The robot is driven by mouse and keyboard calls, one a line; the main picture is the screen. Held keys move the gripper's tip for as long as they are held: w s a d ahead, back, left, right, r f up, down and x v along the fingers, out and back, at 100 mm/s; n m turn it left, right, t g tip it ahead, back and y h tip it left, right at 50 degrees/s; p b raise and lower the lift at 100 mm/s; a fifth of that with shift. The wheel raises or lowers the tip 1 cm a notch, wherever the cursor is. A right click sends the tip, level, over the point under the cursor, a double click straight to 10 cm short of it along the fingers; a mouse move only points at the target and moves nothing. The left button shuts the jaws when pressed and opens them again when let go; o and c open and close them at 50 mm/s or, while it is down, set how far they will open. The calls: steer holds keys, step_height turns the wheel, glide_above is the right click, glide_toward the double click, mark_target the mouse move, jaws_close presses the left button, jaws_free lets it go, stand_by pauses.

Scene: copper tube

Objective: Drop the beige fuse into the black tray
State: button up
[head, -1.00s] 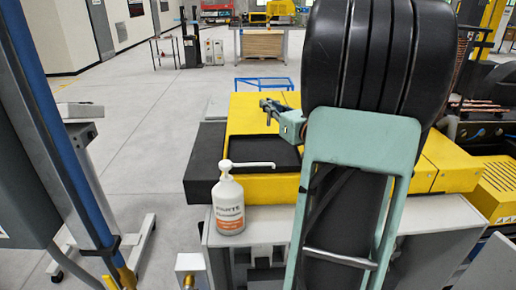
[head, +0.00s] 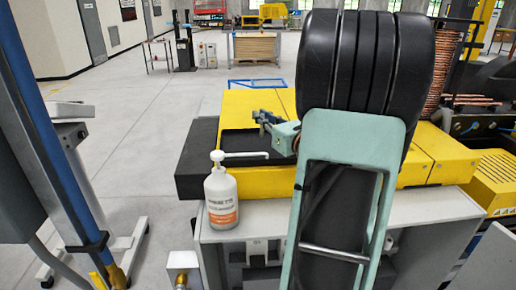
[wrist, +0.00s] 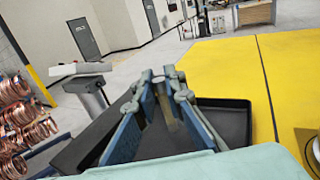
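My gripper (head: 262,117) is at the far right edge of the black tray (head: 232,144) in the head view, reaching left from behind my arm. In the wrist view its fingers (wrist: 166,84) angle in toward each other, with a narrow gap at the tips. A small pale, beige-grey piece (wrist: 169,71) shows between the tips; it appears to be the fuse, held there, though it is small and partly hidden. The black tray (wrist: 232,118) lies beyond and below the fingers in the wrist view. Its near part is hidden.
A white pump bottle (head: 221,197) stands on the grey ledge in front of the tray. The yellow surface (head: 250,104) surrounds the tray's back and right. Copper coils (wrist: 22,125) are at the left in the wrist view. Open floor (head: 130,110) lies to the left.

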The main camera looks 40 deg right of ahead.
steer(key=o, duration=0.4)
steer(key=shift+c, duration=0.2)
steer(key=s, duration=1.2)
steer(key=shift+a, duration=0.45)
